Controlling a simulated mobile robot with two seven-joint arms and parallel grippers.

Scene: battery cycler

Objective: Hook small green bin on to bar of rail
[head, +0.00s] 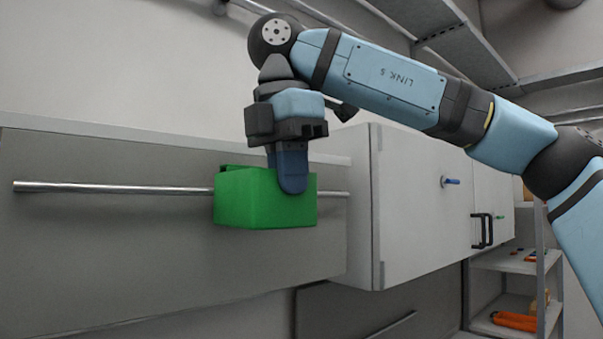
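The small green bin (250,205) is in the middle of the head view, upright and in front of the metal bar of the rail (110,187). The bar runs across the grey wall panel and shows on both sides of the bin. My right gripper (291,180) comes down from above, with a blue finger over the bin's front wall. The other finger is hidden, but the gripper appears shut on the bin's wall. Whether the bin's back edge is hooked over the bar is hidden. My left gripper is not in view.
A white cabinet (415,215) with a blue knob stands just right of the rail. Farther right is a shelf (510,262) with orange items. The panel left of the bin is clear along the bar.

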